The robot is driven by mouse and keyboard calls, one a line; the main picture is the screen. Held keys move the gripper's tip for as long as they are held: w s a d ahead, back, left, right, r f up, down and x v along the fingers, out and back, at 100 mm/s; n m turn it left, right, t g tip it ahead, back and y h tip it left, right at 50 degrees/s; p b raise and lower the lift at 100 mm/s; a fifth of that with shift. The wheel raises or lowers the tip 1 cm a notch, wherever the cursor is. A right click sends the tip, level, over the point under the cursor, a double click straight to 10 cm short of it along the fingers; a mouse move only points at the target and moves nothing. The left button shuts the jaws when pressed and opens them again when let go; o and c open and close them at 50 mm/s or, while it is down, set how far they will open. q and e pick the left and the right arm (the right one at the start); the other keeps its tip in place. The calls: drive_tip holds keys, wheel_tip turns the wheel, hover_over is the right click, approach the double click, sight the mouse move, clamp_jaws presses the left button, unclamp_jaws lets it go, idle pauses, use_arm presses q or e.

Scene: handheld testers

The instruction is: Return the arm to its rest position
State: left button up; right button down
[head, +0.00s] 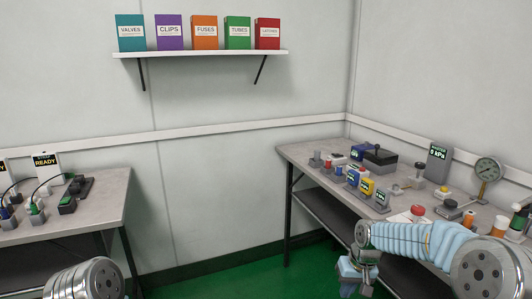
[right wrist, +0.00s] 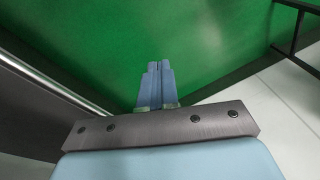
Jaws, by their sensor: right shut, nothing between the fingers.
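My right arm comes in from the lower right in the head view, in a pale blue sleeve. Its right gripper (head: 352,288) points down in front of the right-hand bench, over the green floor. In the right wrist view the blue fingers of the right gripper (right wrist: 158,66) are together and empty, with only green floor beyond them. My left arm shows only as a round metal joint at the lower left of the head view. The left gripper is out of view.
The left bench (head: 105,190) holds testers with READY displays. A wall shelf (head: 200,53) carries several coloured boxes. Green floor (head: 235,277) between the benches is clear.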

drive_tip(key=s+a+f+y, duration=0.1)
drive_tip(key=s+a+f, duration=0.15)
drive_tip(key=f, duration=0.35)
drive_tip(key=s+a+f, duration=0.2)
drive_tip(key=s+f, duration=0.1)
drive_tip(key=f, duration=0.3)
drive_tip(key=s+a+f+m, duration=0.1)
drive_tip(key=s+a+f, duration=0.2)
drive_tip(key=s+f, duration=0.3)
drive_tip(key=s+a+f+m+y, duration=0.1)
drive_tip(key=s+a+f, duration=0.3)
drive_tip(key=s, duration=1.1)
wheel_tip(320, 180, down, 3)
drive_tip(key=shift+g, duration=0.3)
drive_tip(key=shift+s, duration=0.1)
